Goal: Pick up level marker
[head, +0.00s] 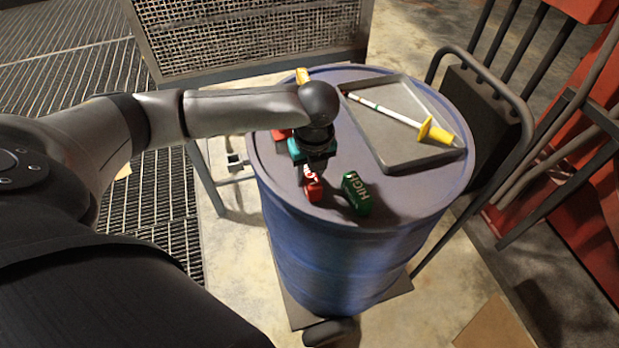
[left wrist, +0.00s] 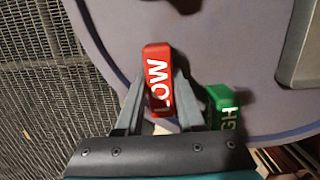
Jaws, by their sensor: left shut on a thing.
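The red level marker with white LOW lettering (head: 315,190) is on the blue drum's top near its front left. It also shows in the left wrist view (left wrist: 157,70), between the two fingers. My left gripper (head: 313,172) reaches down from above and is shut on this red marker; its fingers lie along both sides (left wrist: 160,82). I cannot tell whether the marker is lifted off the drum.
The drum top (head: 400,207) carries a grey tray (head: 385,120) with a yellow-handled dipstick (head: 435,131). Another red piece (head: 281,134) and a yellow piece (head: 302,75) show beside my arm.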

